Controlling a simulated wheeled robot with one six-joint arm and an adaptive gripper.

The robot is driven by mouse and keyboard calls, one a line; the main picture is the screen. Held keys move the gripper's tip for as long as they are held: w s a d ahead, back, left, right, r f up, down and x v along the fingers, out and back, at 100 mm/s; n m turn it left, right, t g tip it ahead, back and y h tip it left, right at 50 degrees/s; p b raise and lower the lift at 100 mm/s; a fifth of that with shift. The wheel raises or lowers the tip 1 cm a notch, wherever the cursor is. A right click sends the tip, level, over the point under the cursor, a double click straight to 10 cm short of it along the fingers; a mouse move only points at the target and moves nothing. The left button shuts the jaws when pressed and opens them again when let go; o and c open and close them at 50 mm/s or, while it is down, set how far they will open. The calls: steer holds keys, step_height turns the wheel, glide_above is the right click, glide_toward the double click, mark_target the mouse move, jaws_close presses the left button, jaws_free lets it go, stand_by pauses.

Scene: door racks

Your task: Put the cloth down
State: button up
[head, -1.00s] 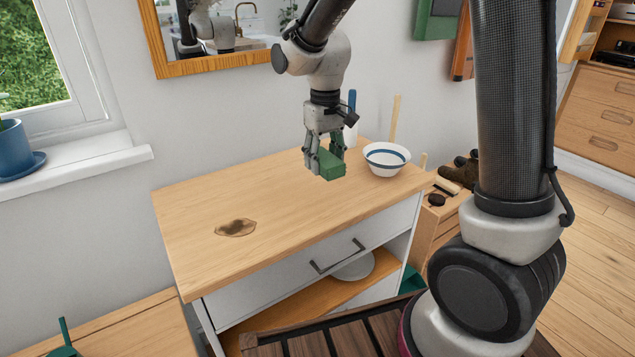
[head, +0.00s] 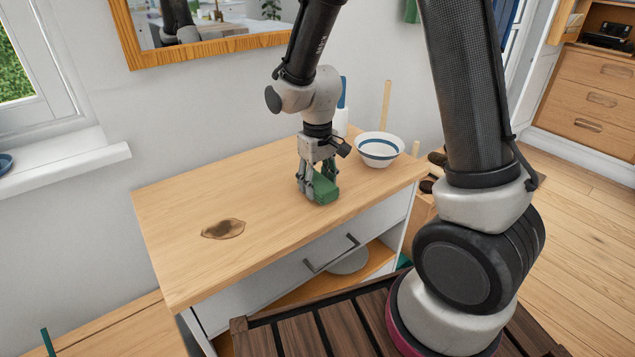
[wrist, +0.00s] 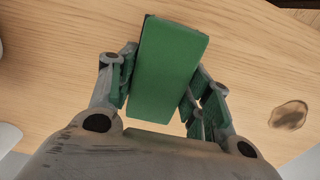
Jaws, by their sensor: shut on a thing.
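The cloth is a green, block-shaped piece (head: 325,190), and in the wrist view it shows as a flat green rectangle (wrist: 168,62). My gripper (head: 317,192) is shut on it from above, with a finger on either side. The cloth is low over the wooden top of the white cabinet (head: 270,205), near its front edge. I cannot tell whether its underside touches the wood.
A dark brown stain (head: 223,229) marks the cabinet top to the left, and it also shows in the wrist view (wrist: 289,115). A white bowl with a blue band (head: 380,150) stands behind right of my gripper. A white bottle with a blue top (head: 342,115) stands near the wall. The back left is clear.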

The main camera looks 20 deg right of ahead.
mark_target(318, 181)
steer(key=shift+f, duration=0.2)
steer(key=o, duration=1.1)
step_height(318, 181, up, 12)
steer(key=f, duration=0.1)
steer(key=s+d+r+m+t, duration=0.1)
steer(key=s+d+r+t, duration=0.1)
steer(key=s+d+r, duration=0.4)
steer(key=s+d+r+m+t, duration=0.2)
steer(key=s+d+r, duration=0.4)
steer(key=s+d, duration=0.3)
steer(key=s, duration=0.4)
steer(key=shift+m, duration=0.3)
